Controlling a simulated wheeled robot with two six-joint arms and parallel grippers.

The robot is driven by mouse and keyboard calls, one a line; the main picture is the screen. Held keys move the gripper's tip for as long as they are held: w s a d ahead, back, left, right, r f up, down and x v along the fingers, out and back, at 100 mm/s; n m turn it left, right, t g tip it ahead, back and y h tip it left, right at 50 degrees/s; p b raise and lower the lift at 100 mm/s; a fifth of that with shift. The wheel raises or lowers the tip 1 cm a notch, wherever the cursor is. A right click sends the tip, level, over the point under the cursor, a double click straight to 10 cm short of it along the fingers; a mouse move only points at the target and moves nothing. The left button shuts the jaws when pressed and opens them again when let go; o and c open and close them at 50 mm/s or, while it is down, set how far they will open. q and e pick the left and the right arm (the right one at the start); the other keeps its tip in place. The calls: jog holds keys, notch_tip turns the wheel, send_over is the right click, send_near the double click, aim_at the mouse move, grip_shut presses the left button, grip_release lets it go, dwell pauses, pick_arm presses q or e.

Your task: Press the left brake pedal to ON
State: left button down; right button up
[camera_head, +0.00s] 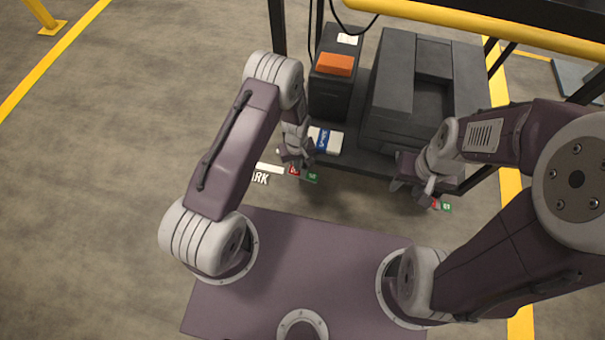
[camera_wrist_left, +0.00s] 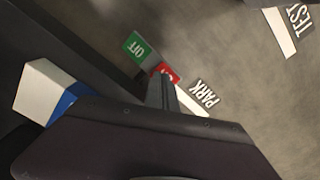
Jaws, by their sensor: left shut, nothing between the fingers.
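My left gripper (camera_head: 297,160) is shut and empty, low at the front left of the dark stand. In the left wrist view its fingers (camera_wrist_left: 163,90) reach to the red label (camera_wrist_left: 168,72), covering part of it. A green OFF label (camera_wrist_left: 135,47) lies beside the red one, and a PARK marking (camera_wrist_left: 204,94) with a white strip is on the floor. The head view also shows the red label (camera_head: 294,170) and green label (camera_head: 312,178). The left brake pedal cannot be made out clearly; contact and its position cannot be told. My right gripper (camera_head: 426,188) is by another red and green label pair (camera_head: 441,206).
A dark stand holds a large grey block (camera_head: 420,90), a black box with an orange top (camera_head: 335,64) and a white-and-blue box (camera_head: 326,140). A yellow rail (camera_head: 480,20) crosses above. A TEST marking (camera_wrist_left: 298,20) lies on the floor. Open floor extends left.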

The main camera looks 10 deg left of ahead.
pick_arm(q)
jog(key=shift+f+b, duration=0.95)
jog(key=shift+f, duration=0.45)
dwell(0.4)
notch_tip(320, 180, up, 7)
jog(key=p, duration=0.7)
jog(key=shift+r, duration=0.15)
jog(key=shift+s, duration=0.15)
